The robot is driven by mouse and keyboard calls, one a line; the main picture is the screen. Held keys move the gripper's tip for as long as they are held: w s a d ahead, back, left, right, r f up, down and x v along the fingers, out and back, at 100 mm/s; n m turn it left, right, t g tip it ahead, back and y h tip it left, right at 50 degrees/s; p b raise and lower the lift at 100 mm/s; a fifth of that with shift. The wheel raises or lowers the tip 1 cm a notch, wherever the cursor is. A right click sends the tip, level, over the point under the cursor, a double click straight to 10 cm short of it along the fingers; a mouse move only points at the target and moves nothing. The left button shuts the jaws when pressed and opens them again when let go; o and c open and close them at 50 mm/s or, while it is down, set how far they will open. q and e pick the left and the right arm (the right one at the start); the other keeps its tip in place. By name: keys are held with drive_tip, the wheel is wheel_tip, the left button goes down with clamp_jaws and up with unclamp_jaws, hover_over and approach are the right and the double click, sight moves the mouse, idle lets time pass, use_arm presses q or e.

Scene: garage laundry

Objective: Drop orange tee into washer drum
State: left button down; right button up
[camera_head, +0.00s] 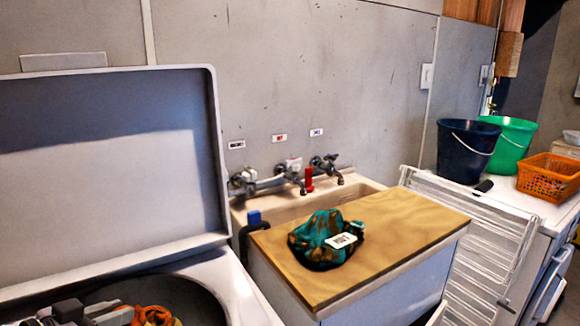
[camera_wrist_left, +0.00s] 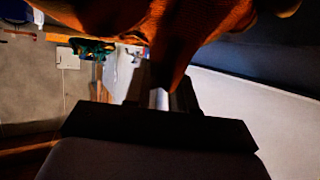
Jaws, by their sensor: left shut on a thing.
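The orange tee (camera_head: 153,315) is a crumpled cloth at the bottom left of the head view, partly cut off by the frame. My left gripper (camera_head: 122,314) is shut on it, over the dark round opening of the washer drum (camera_head: 190,300). In the left wrist view the tee (camera_wrist_left: 180,40) hangs across the top, from between the fingers of my left gripper (camera_wrist_left: 160,98). The washer (camera_head: 235,285) is a white top-loader with its lid (camera_head: 110,165) raised. How deep the tee sits relative to the drum rim cannot be told. My right gripper is not in view.
A teal and brown cloth bundle (camera_head: 328,240) with a white label lies on a wooden board (camera_head: 410,220) beside the sink (camera_head: 290,205). A white drying rack (camera_head: 480,230), dark bucket (camera_head: 466,150), green bucket (camera_head: 514,142) and orange basket (camera_head: 548,178) stand to the right.

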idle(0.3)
use_arm(q)
drive_tip(key=c, duration=0.8)
unclamp_jaws()
drive_tip(key=shift+f, duration=0.1)
drive_tip(key=shift+c, duration=0.2)
drive_tip(key=shift+v, duration=3.6)
drive_tip(key=shift+f, duration=0.1)
